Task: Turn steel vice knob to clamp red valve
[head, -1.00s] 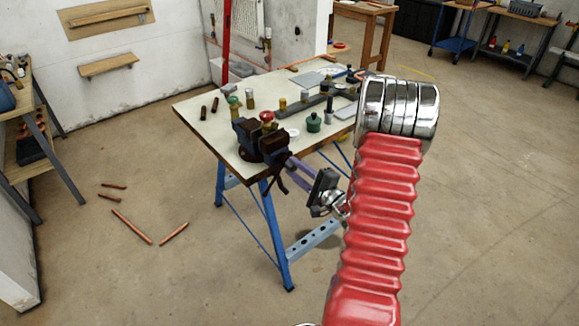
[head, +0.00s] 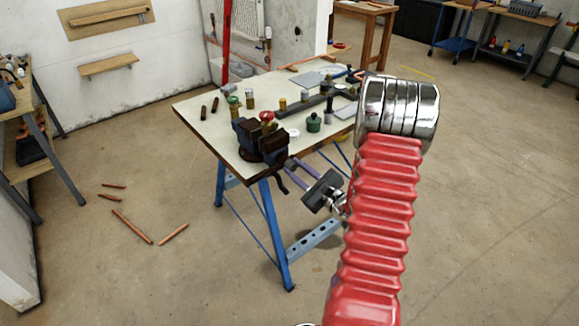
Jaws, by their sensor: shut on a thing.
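The dark vice (head: 257,148) is fixed to the near corner of the workbench (head: 215,118). The valve with a red top (head: 267,116) stands upright at the vice's jaws; I cannot tell how tightly the jaws hold it. My gripper (head: 290,164) is at the near right side of the vice, its two purple-grey fingers reaching up and left to the vice's front end. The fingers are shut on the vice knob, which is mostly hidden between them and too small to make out. A dark bar (head: 281,186) hangs just below the fingertips.
A green-topped valve (head: 233,102), a green pot (head: 314,122) and several small fittings stand on the bench. My red arm covers the bench's right end. Copper pipes (head: 131,226) lie on the floor at left. Blue bench legs (head: 274,235) stand below the vice.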

